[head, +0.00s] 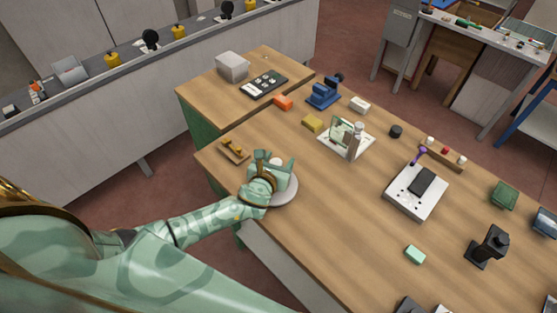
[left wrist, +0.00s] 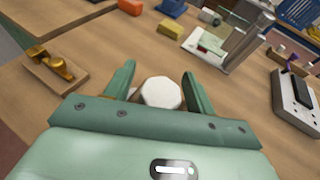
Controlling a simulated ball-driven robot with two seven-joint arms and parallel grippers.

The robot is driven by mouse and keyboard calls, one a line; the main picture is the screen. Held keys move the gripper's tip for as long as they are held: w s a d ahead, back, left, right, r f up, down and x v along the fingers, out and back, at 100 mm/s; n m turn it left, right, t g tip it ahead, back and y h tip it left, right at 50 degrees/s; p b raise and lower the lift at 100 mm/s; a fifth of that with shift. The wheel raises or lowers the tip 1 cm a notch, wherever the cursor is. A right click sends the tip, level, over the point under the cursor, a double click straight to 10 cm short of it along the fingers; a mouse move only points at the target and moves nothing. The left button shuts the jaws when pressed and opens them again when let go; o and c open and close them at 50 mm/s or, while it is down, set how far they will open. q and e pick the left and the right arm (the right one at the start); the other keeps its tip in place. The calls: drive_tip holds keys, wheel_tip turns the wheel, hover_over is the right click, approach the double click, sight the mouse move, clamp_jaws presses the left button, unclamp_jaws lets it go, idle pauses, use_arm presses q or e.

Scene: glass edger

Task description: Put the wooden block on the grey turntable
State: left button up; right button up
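The grey turntable (head: 287,192) is a round pale disc near the table's left front edge, partly hidden by my left gripper. My left gripper (head: 275,166) is over it. In the left wrist view its two fingers (left wrist: 160,88) are apart, with a white many-sided piece (left wrist: 161,93) between them and small gaps at its sides. I cannot tell whether this piece is held or belongs to the turntable. A wooden block with brass parts (head: 234,150) lies just left of the gripper; it also shows in the left wrist view (left wrist: 55,70). No plain wooden block is clearly seen. My right gripper is out of view.
A white stand with an upright plate (head: 345,143), a yellow block (head: 312,122), an orange block (head: 283,102) and a blue tool (head: 323,92) stand farther back. A white device (head: 415,192) and a green block (head: 415,254) are to the right. Bare tabletop lies between.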

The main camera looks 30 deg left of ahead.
use_arm(q)
drive_tip(key=shift+r, duration=0.25)
drive_tip(key=p+v, duration=0.2)
drive_tip(key=v, duration=1)
